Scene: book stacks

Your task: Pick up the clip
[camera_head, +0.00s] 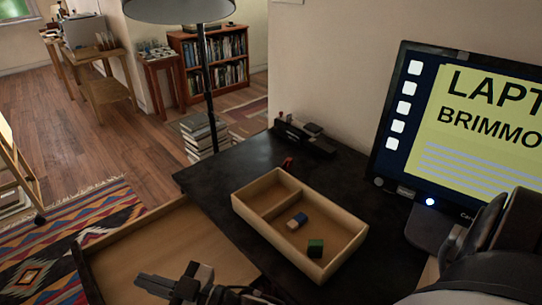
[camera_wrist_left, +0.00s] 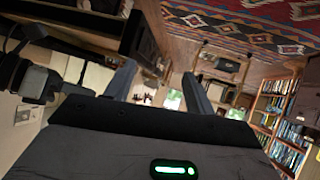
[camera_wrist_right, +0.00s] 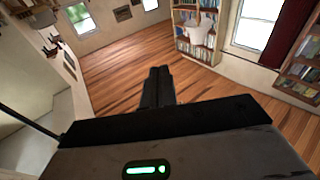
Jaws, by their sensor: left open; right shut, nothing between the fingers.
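A small red item (camera_head: 287,163) sits on the dark desk just behind the wooden tray in the head view. It may be the clip, but it is too small to tell. The divided wooden tray (camera_head: 350,245) holds a blue and tan block (camera_head: 297,221) and a green block (camera_head: 315,248). My left gripper (camera_wrist_left: 158,82) is open and empty in the left wrist view. My right gripper (camera_wrist_right: 160,72) is shut and empty in the right wrist view, with floor beyond it. Neither wrist view shows the red item or the tray.
A monitor (camera_head: 470,140) stands at the desk's right. A black organizer (camera_head: 304,137) lies at the desk's back edge. A lamp pole (camera_head: 207,95) and a book stack (camera_head: 203,137) stand behind the desk. An open drawer (camera_head: 150,250) juts out at the left.

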